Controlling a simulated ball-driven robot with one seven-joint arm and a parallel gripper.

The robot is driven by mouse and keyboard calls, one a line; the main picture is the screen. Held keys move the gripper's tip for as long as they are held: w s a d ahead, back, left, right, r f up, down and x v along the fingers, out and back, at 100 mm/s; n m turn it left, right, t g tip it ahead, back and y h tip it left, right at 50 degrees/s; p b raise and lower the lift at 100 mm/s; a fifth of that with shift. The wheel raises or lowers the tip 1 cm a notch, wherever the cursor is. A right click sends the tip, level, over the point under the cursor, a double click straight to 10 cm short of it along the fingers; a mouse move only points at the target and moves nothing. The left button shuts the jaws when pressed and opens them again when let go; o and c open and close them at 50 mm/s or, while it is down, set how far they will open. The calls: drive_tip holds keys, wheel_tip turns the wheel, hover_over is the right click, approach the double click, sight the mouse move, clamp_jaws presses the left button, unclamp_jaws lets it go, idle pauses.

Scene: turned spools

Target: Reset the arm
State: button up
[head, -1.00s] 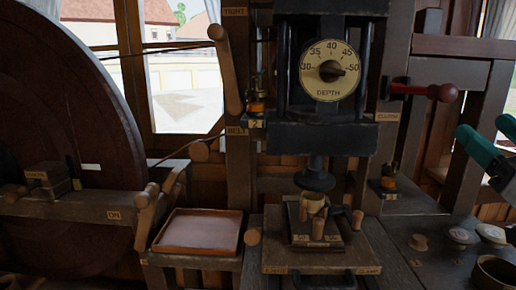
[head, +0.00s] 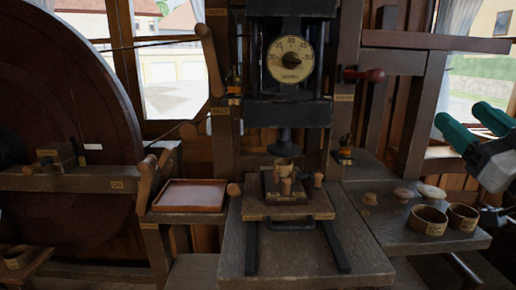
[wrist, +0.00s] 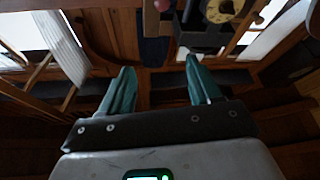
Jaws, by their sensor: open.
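My gripper (head: 460,114) is at the right edge of the head view, its two teal fingers spread apart with nothing between them. It is raised above the right-hand bench, apart from the bowls there. In the wrist view the same open gripper (wrist: 160,68) shows both fingers, with empty space between the tips. Part of the gripper's body is cut off by the right edge of the head view.
A dark press with a depth dial (head: 290,59) stands in the middle, above a sliding board (head: 262,211) holding small turned pieces. A red-brown tray (head: 190,196) sits to the left, beside a big wheel (head: 60,120). Bowls (head: 428,221) stand on the right bench (head: 385,222).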

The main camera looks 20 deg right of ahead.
drive_tip(key=a+f+m+g+y+p, duration=0.1)
drive_tip(key=a+f+g, duration=0.2)
drive_tip(key=f, duration=0.7)
drive_tip(key=w+a+f+m+g+p, duration=0.1)
drive_tip(key=a+f+g, duration=0.25)
drive_tip(key=f, duration=0.65)
drive_tip(key=a+f+m+g+y+p, duration=0.15)
drive_tip(key=f+g, duration=0.25)
drive_tip(key=f, duration=0.6)
drive_tip(key=s+a+f+g+p, duration=0.1)
drive_tip(key=s+a+f+g, duration=0.1)
drive_tip(key=s+f, duration=0.5)
drive_tip(key=s+a+f+n+g+p, duration=0.1)
drive_tip(key=s+a+f+g, duration=0.2)
drive_tip(key=s+f+g, duration=0.2)
drive_tip(key=s+a+f+g+p, duration=0.1)
drive_tip(key=s+f+g, duration=0.3)
drive_tip(key=s+f, duration=0.4)
drive_tip(key=s+a, duration=0.1)
drive_tip(key=s, duration=0.2)
drive_tip(key=shift+a+f, duration=0.15)
drive_tip(key=shift+f, duration=0.25)
